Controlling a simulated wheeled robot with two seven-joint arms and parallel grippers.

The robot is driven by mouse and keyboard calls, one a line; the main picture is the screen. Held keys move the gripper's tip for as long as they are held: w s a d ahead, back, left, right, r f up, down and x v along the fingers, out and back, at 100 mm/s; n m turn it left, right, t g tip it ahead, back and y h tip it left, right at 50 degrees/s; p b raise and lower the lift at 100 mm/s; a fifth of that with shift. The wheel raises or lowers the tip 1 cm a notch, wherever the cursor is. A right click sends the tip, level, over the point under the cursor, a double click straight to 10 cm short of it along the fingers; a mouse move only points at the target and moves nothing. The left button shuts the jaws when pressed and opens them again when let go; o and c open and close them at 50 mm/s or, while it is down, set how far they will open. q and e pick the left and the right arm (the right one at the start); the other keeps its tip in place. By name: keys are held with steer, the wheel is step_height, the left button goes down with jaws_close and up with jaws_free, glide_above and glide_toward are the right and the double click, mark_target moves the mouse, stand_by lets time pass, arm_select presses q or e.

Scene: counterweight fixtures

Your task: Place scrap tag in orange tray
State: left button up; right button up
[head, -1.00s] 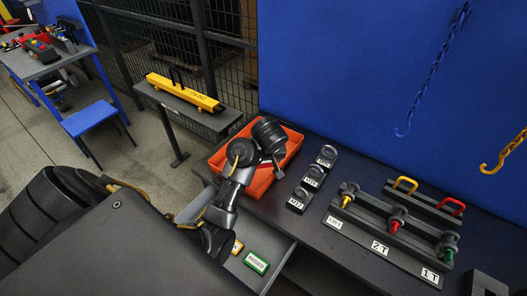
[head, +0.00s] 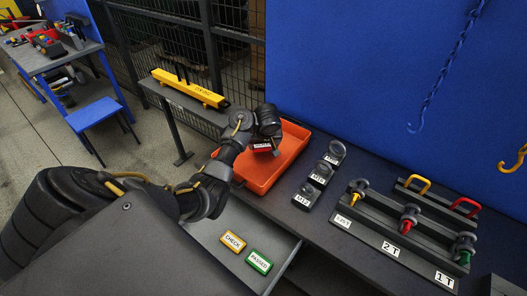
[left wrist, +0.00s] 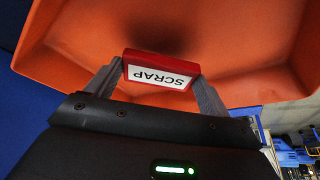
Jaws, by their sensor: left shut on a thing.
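The red scrap tag (left wrist: 160,72) with a white "SCRAP" label is held between the two fingers of my left gripper (left wrist: 157,80) in the left wrist view. In the head view the scrap tag (head: 262,145) shows below my left gripper (head: 264,137), at the left side of the orange tray (head: 290,158). The orange tray fills much of the left wrist view (left wrist: 245,40) behind the tag. I cannot tell the exact height of the tag over the tray. My right gripper is not in view.
An open drawer (head: 212,234) holds a yellow "CHECK" tag (head: 233,241) and a green "PASSED" tag (head: 259,262). Grey ring blocks (head: 320,172) stand right of the tray. A rack (head: 400,232) with shackles lies further right. Hooks hang on chains by the blue panel.

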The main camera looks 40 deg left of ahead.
mark_target(264, 147)
arm_select(q)
steer(key=shift+w+f, duration=0.15)
steer(key=shift+f, duration=0.05)
steer(key=f, duration=0.3)
steer(key=shift+a+b, duration=0.3)
steer(key=shift+f, duration=0.2)
steer(key=shift+d, duration=0.1)
steer(key=shift+f, duration=0.1)
steer(key=o, duration=0.9)
steer(key=shift+f, duration=0.1)
steer(key=shift+d+r, duration=0.1)
steer(key=shift+r, duration=0.5)
steer(key=p+v, duration=0.2)
steer(key=v, duration=0.9)
steer(key=shift+r, duration=0.15)
